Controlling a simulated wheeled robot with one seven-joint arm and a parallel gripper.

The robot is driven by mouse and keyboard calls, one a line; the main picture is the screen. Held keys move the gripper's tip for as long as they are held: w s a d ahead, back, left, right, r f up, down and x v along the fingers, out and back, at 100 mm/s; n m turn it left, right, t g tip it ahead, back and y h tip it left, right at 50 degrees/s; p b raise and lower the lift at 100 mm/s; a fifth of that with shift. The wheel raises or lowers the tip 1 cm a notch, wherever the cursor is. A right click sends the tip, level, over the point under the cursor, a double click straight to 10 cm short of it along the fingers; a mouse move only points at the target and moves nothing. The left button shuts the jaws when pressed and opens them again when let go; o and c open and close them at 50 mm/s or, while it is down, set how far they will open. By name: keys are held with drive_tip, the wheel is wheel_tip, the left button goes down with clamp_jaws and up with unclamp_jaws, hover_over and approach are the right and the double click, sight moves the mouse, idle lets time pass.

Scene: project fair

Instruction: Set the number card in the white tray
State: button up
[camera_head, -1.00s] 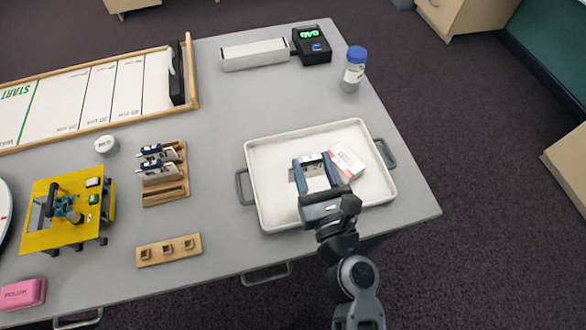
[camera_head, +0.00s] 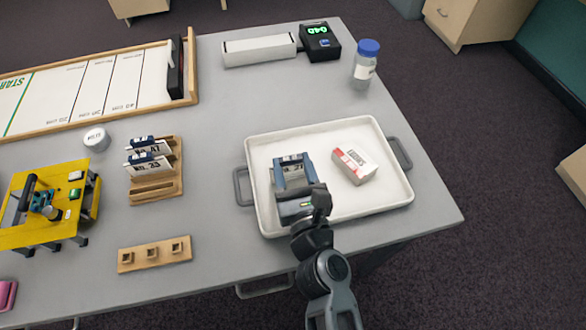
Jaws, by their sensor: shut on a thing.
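The white tray (camera_head: 260,215) stands at the right of the grey table, with grey handles at its sides. My gripper (camera_head: 292,171) is over the left part of the tray, its two blue-grey fingers shut on a number card (camera_head: 292,172) that seems to read 21. I cannot tell whether the card touches the tray floor. More number cards (camera_head: 147,157) stand in a wooden rack (camera_head: 156,189) to the left of the tray.
A small red-and-white box (camera_head: 355,164) lies in the tray, right of my gripper. A blue-capped bottle (camera_head: 365,63) stands behind the tray. A wooden block with holes (camera_head: 154,254) and a yellow device (camera_head: 50,205) are at left. Table between rack and tray is clear.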

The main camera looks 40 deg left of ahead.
drive_tip(key=shift+f, duration=0.1)
drive_tip(key=o, duration=1)
drive_tip(key=shift+r, duration=0.25)
drive_tip(key=v, duration=1.2)
drive_tip(key=shift+f, duration=0.1)
